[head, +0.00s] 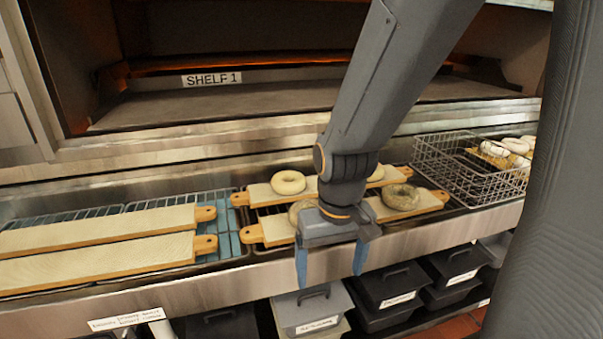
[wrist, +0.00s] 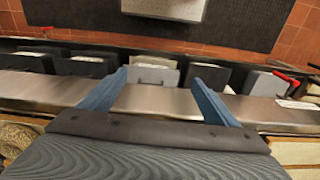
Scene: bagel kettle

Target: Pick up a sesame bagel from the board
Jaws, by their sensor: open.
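My gripper (head: 331,263) is open and empty, fingers pointing down in front of the counter's front edge; both blue fingers also show in the wrist view (wrist: 158,84). The front bagel board (head: 275,231) lies behind it, partly hidden by my arm. A brownish, speckled bagel (head: 401,197) sits on its right part. Another darker bagel (head: 298,209) is partly hidden by my gripper. The back board (head: 262,194) carries a pale bagel (head: 288,182) and one mostly hidden by my arm (head: 376,173). A speckled bagel (wrist: 16,140) shows at the wrist view's lower left.
Two empty boards (head: 100,229) lie on the left. A wire basket (head: 470,170) with several bagels stands at the right. The oven shelf labelled SHELF 1 (head: 250,95) is behind. Lidded bins (head: 312,307) stand below the steel edge (head: 200,303).

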